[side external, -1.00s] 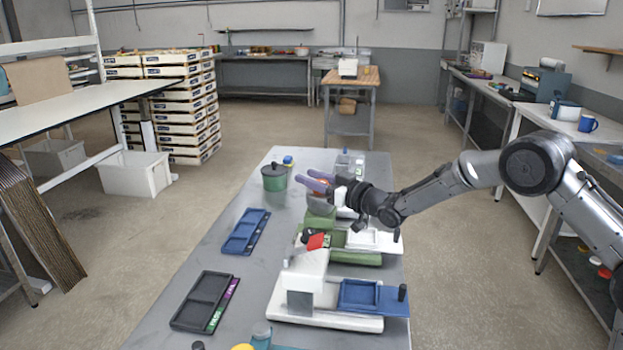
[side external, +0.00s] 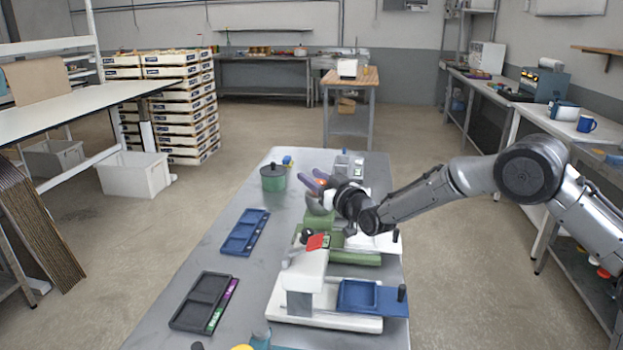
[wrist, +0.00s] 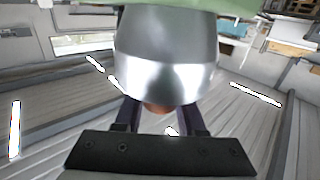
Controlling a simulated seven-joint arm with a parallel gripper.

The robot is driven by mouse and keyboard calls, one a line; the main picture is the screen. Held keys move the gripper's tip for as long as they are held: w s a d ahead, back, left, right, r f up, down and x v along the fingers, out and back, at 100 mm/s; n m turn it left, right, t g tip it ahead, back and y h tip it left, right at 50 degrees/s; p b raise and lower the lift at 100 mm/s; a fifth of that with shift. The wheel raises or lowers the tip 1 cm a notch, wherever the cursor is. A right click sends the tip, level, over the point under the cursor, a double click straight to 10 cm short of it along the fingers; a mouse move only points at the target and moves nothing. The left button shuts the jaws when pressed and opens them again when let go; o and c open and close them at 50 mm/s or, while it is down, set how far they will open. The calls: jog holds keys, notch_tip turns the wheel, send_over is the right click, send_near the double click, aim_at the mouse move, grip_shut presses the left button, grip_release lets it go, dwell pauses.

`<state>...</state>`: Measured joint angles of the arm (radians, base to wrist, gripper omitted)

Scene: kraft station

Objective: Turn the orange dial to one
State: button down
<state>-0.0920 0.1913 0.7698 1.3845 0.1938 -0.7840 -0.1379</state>
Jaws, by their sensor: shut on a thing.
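The orange dial (side external: 320,183) shows as a small patch of orange between the purple fingers of my gripper (side external: 312,181) in the side view. In the wrist view a small part of the dial (wrist: 157,108) shows below a silver cylinder (wrist: 165,65), with a dark finger on either side. My gripper (wrist: 158,112) is shut on the dial. The cylinder hides most of the dial, and its markings cannot be read. A green machine (side external: 362,257) stands below my wrist.
A white machine with a blue tray (side external: 357,295) stands in front. A dark green lidded pot (side external: 273,178) and a blue tray (side external: 241,233) are to the left. A black tray (side external: 197,303) lies at the front left. Bare table lies between the trays and machines.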

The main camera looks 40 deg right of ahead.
jog(key=shift+d+m+g+h, duration=0.15)
jog(key=shift+m+h, duration=0.4)
jog(key=shift+h, duration=0.3)
jog(key=shift+d+m+g+h, duration=0.15)
jog(key=shift+m+h, duration=0.4)
jog(key=shift+h, duration=0.3)
jog(key=shift+s+m+h, duration=0.1)
jog(key=shift+m+h, duration=0.2)
jog(key=shift+h, duration=0.1)
jog(key=c, duration=0.5)
grip_release()
jog(key=shift+d, duration=0.1)
jog(key=shift+s, duration=0.1)
jog(key=v, duration=1.3)
jog(key=shift+s, duration=0.25)
jog(key=shift+r, duration=0.1)
